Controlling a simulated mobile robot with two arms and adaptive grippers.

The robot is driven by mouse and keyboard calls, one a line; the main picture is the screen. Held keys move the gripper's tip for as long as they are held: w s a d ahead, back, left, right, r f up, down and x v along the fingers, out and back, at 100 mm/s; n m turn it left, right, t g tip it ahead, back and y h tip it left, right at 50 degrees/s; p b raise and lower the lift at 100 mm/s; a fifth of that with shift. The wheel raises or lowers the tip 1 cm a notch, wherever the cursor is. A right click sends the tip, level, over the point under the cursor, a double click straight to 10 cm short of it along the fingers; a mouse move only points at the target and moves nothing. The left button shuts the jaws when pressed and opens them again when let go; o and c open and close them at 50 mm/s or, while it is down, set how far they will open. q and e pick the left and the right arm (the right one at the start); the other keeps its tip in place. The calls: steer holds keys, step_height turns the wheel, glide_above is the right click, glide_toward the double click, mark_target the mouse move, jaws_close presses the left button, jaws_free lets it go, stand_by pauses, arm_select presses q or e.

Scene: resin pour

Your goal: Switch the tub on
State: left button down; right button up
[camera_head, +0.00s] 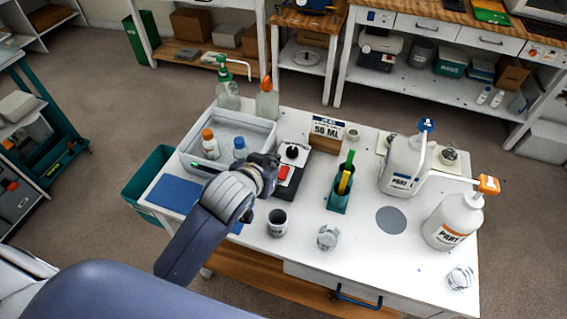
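The tub (262,128) is a light grey open basin at the left of the white table, with an orange-capped bottle (210,144) and a blue-capped bottle (240,148) in it. A dark strip with a small green mark shows on its near side, partly hidden by my arm. A small box with a black knob (292,152) and a red switch (284,172) is right of the tub. My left gripper (270,172) is at the left side of the red switch, very close to it; contact cannot be made out. Its fingers are too small and hidden to read.
A sign reading 50 ML (327,128), a green holder with sticks (340,195), a grey cup (278,222) and clear cups stand on the table. Two large pump jugs (403,165) (453,220) are at the right. A blue mat (174,194) lies at the left.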

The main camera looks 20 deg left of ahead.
arm_select(q)
steer(key=p, duration=0.1)
glide_above(284, 172)
steer(key=s, duration=0.1)
step_height(284, 172, down, 6)
steer(key=shift+r, duration=0.15)
steer(key=f, duration=0.3)
steer(key=shift+w+f+p, duration=0.1)
steer(key=shift+w+p, duration=0.25)
steer(key=shift+w, duration=0.05)
steer(key=shift+f, duration=0.55)
steer(key=shift+w+f, duration=0.25)
steer(key=shift+f, duration=0.1)
steer(key=shift+s+p, duration=0.15)
steer(key=shift+p, duration=0.2)
